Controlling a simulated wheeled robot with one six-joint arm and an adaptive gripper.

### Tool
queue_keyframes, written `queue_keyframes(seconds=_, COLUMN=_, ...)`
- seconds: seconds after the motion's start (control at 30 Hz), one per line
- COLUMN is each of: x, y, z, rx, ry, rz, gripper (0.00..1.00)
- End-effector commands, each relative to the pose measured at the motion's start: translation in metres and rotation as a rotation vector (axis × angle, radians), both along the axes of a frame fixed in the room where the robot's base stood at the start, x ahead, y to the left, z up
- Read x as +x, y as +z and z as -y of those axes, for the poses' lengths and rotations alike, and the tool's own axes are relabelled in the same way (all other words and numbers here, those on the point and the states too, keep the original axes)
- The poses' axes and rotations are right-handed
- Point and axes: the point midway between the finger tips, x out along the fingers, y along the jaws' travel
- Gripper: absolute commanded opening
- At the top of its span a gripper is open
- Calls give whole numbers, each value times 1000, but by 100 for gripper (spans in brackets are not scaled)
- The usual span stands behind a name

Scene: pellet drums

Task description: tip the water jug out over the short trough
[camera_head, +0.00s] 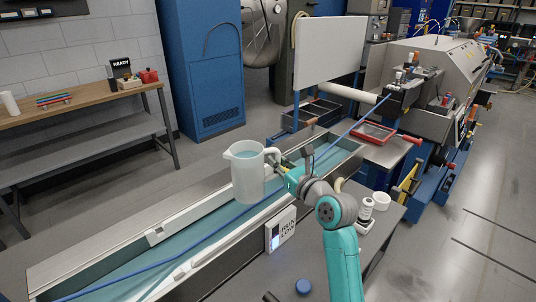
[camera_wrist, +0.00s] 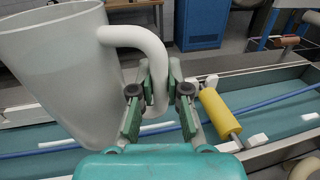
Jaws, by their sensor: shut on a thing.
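The translucent white water jug (camera_head: 248,178) is upright in the head view, spout to the left and handle to the right, with bluish water near its rim. My gripper (camera_head: 282,170) is at the jug's right side. In the wrist view my gripper (camera_wrist: 158,98) is shut on the handle of the jug (camera_wrist: 62,75). The jug is in front of a long trough (camera_head: 95,262) with teal water; I cannot tell its exact height above it. The trough also shows in the wrist view (camera_wrist: 275,125). I cannot tell which part is the short trough.
A blue strand (camera_head: 195,240) runs along the trough to the machine (camera_head: 425,75). A yellow roller (camera_wrist: 220,112) is just right of my gripper. A RUN LOW sign (camera_head: 281,230), a white bottle (camera_head: 366,209), a white cup (camera_head: 381,201) and a blue cap (camera_head: 303,286) are on the near side.

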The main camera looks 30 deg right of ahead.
Motion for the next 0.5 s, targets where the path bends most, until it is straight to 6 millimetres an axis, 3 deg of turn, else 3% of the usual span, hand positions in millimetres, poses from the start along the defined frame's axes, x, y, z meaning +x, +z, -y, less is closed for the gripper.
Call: queue_keyframes(seconds=0.5, x=0, y=15, z=6, rx=-108, ry=-1, rz=17, gripper=0)
